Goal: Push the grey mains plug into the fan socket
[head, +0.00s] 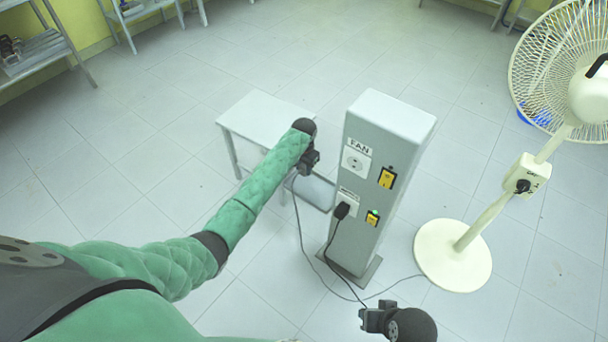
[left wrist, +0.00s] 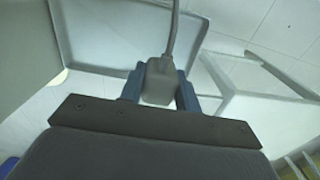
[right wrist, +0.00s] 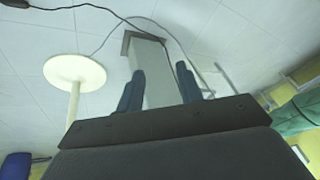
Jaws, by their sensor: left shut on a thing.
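My left gripper (head: 309,161) is shut on the grey mains plug (left wrist: 159,82), which sits between the two blue fingers in the left wrist view, with its grey cord running away from it. In the head view the plug is mostly hidden by the gripper. The gripper is left of the grey pillar (head: 388,130), apart from the fan socket (head: 356,163), a round outlet under the FAN label. My right gripper (head: 374,318) is low at the front; the right wrist view shows its fingers (right wrist: 159,90) apart with nothing gripped.
A black plug (head: 341,211) sits in the lower socket (head: 348,198). Yellow switches (head: 387,178) are beside the sockets. The white fan (head: 455,255) stands right of the pillar, a small table (head: 262,118) left. A cord (head: 345,297) trails on the floor.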

